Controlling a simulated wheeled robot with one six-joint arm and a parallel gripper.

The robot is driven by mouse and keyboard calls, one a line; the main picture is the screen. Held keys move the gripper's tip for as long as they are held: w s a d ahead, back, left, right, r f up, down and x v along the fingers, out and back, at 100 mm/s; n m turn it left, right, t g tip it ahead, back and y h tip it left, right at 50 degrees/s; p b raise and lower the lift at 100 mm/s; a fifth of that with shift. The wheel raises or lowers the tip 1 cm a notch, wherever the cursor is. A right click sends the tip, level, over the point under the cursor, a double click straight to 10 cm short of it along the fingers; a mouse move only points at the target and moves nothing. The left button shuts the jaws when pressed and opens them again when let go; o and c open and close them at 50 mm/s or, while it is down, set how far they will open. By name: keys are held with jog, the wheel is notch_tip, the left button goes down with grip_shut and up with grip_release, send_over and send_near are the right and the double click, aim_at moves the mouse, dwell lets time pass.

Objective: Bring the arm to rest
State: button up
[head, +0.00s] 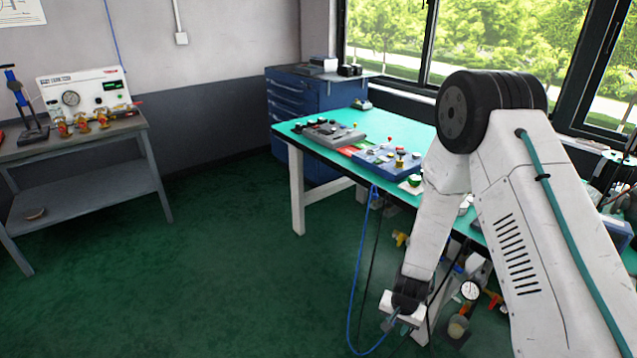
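My white arm fills the right side of the head view, with a dark elbow joint at the top. Its forearm slopes down and left to my gripper (398,318), which hangs low in front of the workbench (415,119), below the level of its top. The fingers are small and partly hidden, so I cannot tell whether they are open or shut. A blue cable hangs in a loop from the bench edge and passes close to the gripper; I cannot tell whether they touch.
Grey and blue devices (391,161) stand on the bench. Gauges and fittings (469,290) are below it, beside the gripper. A blue drawer cabinet (300,103) is behind. A grey side table (95,185) with a test unit (85,92) stands left. Green floor between is clear.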

jog(key=s+r+n+g+y, duration=0.15)
jog(key=s+r, duration=0.35)
jog(key=r, duration=0.7)
jog(key=s+r+n+g, duration=0.2)
jog(key=s+r+n, duration=0.15)
jog(key=r, duration=0.85)
jog(key=s+d+r+t+h, duration=0.1)
jog(key=s+d+r+t, duration=0.1)
jog(key=s+r, duration=0.7)
jog(key=s+d+r+t, duration=0.2)
jog(key=s+d+r, duration=0.1)
jog(key=s+r, duration=0.6)
notch_tip(320, 180, up, 5)
jog(key=shift+s+f+n+h, duration=0.15)
jog(key=shift+f+n+h, duration=0.05)
jog(key=shift+n+h, duration=0.2)
